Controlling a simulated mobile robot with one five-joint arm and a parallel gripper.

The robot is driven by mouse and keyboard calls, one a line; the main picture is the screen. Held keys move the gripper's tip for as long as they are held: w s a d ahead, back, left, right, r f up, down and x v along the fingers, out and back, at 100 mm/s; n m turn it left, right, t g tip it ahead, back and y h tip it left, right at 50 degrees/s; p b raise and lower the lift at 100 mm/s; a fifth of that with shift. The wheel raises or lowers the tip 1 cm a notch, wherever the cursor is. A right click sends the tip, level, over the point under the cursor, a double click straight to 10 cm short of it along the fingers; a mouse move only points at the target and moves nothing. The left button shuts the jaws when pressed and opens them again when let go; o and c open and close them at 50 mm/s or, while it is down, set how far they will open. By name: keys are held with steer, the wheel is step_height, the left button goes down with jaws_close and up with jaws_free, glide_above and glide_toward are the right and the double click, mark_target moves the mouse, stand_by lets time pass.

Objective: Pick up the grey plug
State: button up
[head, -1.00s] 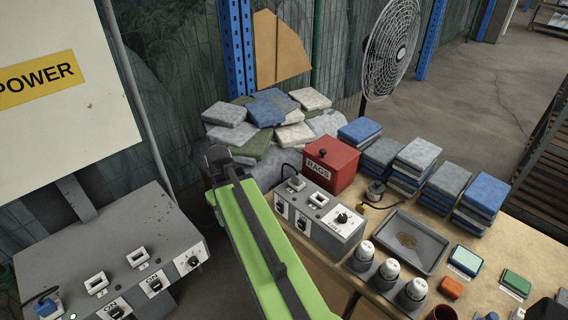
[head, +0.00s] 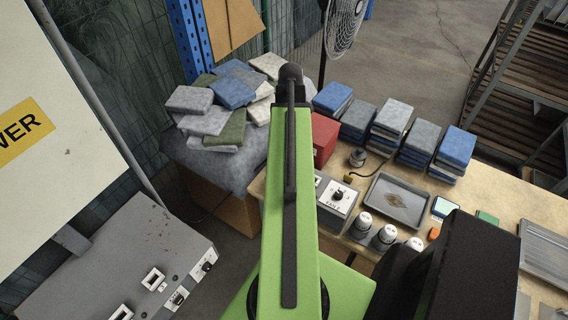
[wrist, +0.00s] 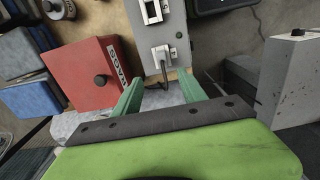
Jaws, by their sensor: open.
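The grey plug (wrist: 161,54) sits in a socket on the top of a grey control box (wrist: 172,15), in the wrist view. Its dark cable hangs down beside it. My gripper (wrist: 159,77) is open, with its two green fingers apart below the plug in the picture, one to each side. I cannot tell whether either finger touches it. In the head view, my arm hides the plug and part of the control box (head: 339,197).
The red rags box (wrist: 88,72) stands left of my fingers in the wrist view. A cloth pile (head: 205,123) lies behind to the left.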

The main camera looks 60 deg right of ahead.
step_height(320, 180, down, 11)
steer(key=b, duration=1)
steer(key=shift+w+f, duration=0.1)
steer(key=shift+a, duration=0.1)
steer(key=f+b, duration=0.5)
steer(key=shift+w+a+f, duration=0.1)
steer(key=shift+w, duration=0.25)
steer(key=shift+r, duration=0.2)
jaws_close()
